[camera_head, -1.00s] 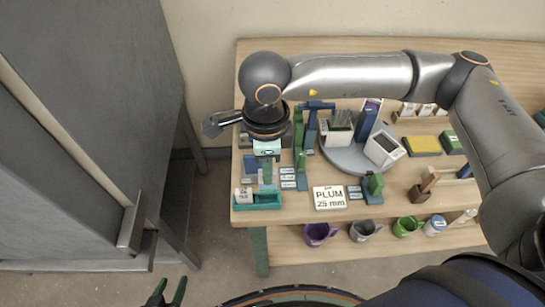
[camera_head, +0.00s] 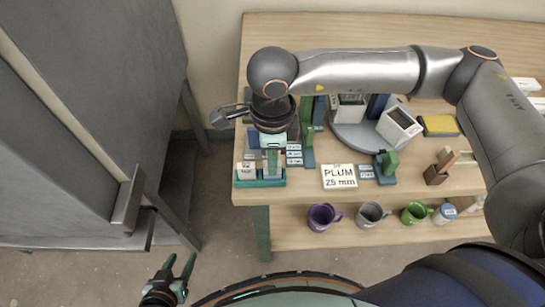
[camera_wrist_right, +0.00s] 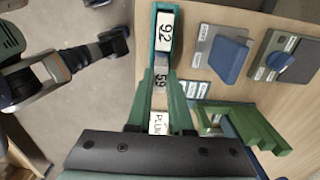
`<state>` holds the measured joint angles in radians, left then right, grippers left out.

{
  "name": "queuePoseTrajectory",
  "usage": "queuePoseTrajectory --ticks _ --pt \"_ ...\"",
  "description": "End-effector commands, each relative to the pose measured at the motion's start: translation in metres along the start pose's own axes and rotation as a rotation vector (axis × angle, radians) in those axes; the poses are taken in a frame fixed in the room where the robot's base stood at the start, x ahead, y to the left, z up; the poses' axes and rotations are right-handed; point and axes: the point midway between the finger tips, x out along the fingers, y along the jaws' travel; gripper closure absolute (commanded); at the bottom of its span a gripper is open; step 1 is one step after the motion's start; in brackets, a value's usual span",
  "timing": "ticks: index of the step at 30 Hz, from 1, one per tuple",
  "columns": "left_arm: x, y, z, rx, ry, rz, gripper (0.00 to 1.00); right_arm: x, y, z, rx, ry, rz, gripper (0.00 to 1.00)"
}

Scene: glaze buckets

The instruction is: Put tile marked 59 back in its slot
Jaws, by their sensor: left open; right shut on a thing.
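The tile marked 59 (camera_wrist_right: 161,81) is between the green fingers of my right gripper (camera_wrist_right: 161,92), which is shut on it. The teal rack (camera_wrist_right: 153,38) holds a white tile marked 92 (camera_wrist_right: 164,32) at its far end in the right wrist view. Tile 59 is at the rack's other end; I cannot tell whether it is seated. In the head view my right gripper (camera_head: 272,160) points down over the right part of the rack (camera_head: 262,183), at the table's left front corner. My left gripper (camera_head: 176,268) is open and empty, low over the floor.
A PLUM 25 mm sign (camera_head: 339,177) stands right of the rack. A round grey tray (camera_head: 355,139) is behind. Mugs (camera_head: 322,216) sit on the lower shelf. A grey cabinet (camera_head: 95,110) is at left.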

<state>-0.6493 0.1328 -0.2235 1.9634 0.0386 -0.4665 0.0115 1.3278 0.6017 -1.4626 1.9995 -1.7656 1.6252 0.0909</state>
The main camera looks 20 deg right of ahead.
Motion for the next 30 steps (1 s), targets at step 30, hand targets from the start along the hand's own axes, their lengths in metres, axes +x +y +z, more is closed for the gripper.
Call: queuePoseTrajectory --ticks 30 --pt "0.005 -0.003 0.009 0.004 -0.008 -0.002 0.5 -0.001 0.0 0.0 0.0 0.0 0.0 1.0"
